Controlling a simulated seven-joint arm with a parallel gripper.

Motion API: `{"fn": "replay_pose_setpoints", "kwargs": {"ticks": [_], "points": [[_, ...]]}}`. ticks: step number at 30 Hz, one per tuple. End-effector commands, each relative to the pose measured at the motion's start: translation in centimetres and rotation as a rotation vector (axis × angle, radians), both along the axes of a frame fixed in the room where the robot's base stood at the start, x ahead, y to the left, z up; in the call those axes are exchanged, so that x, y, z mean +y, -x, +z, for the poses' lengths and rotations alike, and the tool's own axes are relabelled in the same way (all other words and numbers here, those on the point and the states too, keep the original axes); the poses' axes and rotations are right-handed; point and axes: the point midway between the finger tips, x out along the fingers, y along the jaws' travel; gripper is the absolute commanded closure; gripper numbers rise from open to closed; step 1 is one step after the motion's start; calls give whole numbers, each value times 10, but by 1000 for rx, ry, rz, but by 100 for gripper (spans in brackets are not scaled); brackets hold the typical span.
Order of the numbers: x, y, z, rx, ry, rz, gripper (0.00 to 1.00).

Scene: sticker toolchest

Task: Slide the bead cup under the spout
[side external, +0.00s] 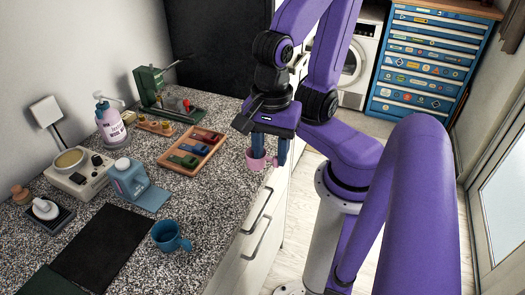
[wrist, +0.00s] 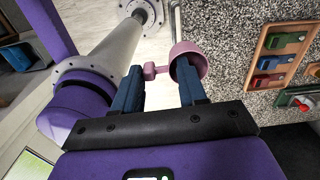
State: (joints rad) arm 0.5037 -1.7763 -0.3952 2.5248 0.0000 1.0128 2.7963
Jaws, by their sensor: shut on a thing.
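My gripper (side external: 270,153) is shut on a pink cup (side external: 255,162) at the right edge of the counter. In the wrist view, one finger reaches into the pink cup (wrist: 188,55) and the other is at the outer end of its handle, with wall and handle between them. The cup's contents are hidden. A blue cup (side external: 167,238) stands upright at the front of the counter, away from my gripper. A pump bottle (side external: 110,127) with a pale spout stands at the back left. I cannot tell which cup is the bead cup.
A wooden tray (side external: 164,157) of coloured blocks lies left of my gripper. A green machine (side external: 150,88), a blue-grey jug (side external: 128,182), a beige device (side external: 80,172) and a black mat (side external: 100,245) are also on the speckled counter (side external: 215,215). Bare counter lies between tray and blue cup.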

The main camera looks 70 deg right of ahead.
Motion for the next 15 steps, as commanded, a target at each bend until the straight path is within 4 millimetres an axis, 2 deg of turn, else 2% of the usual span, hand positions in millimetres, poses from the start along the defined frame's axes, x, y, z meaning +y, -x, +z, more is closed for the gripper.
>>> {"fn": "replay_pose_setpoints", "kwargs": {"ticks": [5, 11, 15], "points": [[20, -17, 2, 3, 4, -14, 87], [53, -59, -2, 8, 7, -37, 87], [73, -93, -10, 11, 8, -52, 87]]}}
